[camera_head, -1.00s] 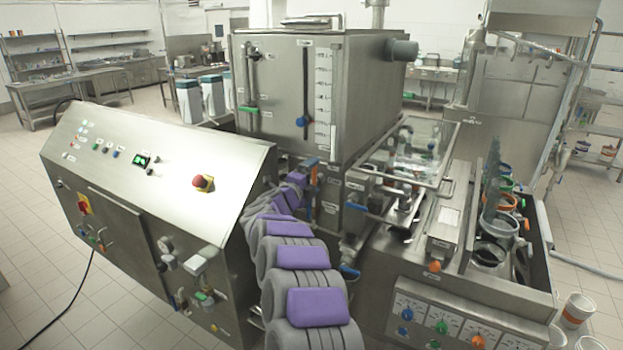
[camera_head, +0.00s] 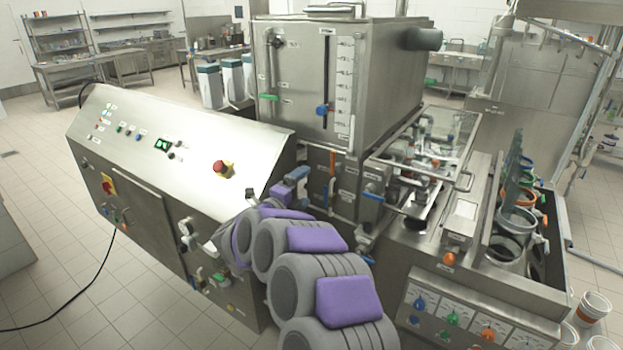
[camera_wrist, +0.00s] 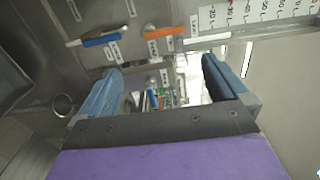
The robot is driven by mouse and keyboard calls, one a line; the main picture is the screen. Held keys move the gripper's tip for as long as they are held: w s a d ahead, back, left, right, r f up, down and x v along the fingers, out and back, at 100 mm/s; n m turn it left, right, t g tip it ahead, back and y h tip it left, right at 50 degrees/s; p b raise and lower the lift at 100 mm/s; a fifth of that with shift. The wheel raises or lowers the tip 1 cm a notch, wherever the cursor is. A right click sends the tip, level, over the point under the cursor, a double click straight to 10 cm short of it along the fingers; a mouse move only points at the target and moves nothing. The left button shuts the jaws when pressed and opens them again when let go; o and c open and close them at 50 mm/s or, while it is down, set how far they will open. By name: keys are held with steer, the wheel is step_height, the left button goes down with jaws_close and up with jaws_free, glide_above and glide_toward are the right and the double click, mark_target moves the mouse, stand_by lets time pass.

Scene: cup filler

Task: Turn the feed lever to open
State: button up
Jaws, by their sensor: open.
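I cannot read which handle is the feed lever. An upright orange lever (camera_head: 332,163) stands below the tank in the head view. In the wrist view, the orange lever (camera_wrist: 163,31) and a blue lever (camera_wrist: 100,41) lie near the top edge, each beside small labels. My gripper (camera_head: 298,177) is left of the orange lever in the head view. In the wrist view, my gripper (camera_wrist: 165,85) is open, with nothing between its blue fingers but a view of pipework. Both levers are beyond the fingertips, and no contact shows.
The control panel (camera_head: 190,150) stands close on the left.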

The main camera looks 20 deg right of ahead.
steer(key=shift+v, duration=1)
